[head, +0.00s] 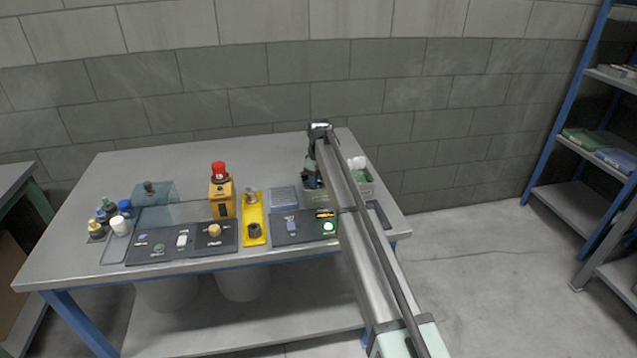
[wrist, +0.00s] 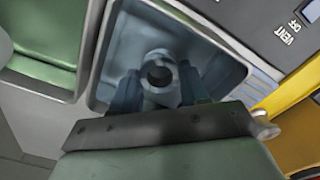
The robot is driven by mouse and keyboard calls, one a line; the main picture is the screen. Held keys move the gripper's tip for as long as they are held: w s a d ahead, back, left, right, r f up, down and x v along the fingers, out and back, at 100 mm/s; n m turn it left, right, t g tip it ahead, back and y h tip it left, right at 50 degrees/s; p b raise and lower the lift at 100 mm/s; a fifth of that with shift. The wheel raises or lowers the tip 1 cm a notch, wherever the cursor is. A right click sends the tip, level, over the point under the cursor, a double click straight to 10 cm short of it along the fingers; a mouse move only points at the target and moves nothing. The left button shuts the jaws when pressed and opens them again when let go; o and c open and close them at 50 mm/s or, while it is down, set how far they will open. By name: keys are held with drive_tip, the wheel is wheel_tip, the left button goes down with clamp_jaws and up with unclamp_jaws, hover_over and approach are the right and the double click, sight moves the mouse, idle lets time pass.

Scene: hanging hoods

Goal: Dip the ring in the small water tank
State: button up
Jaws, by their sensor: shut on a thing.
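The small water tank (wrist: 222,68) is a blue-grey rectangular basin in the wrist view. The ring (wrist: 160,76), a pale grey round piece with a dark hole, shows over the tank's interior. My gripper (wrist: 160,88) has its dark blue fingers on either side of the ring and is shut on it. The fingers reach within the tank's outline; I cannot tell the water level or whether the ring is wet. In the head view my gripper (head: 311,181) points down at the tank, which is mostly hidden by my arm.
A green bin (wrist: 42,40) adjoins the tank. Control panels (head: 292,228) line the front; bottles (head: 119,226) stand far left. The table's back is clear.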

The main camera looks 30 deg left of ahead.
drive_tip(key=shift+r, duration=0.4)
idle(3.4)
wheel_tip(320, 180, up, 8)
idle(1.3)
drive_tip(key=shift+r, duration=0.1)
idle(1.1)
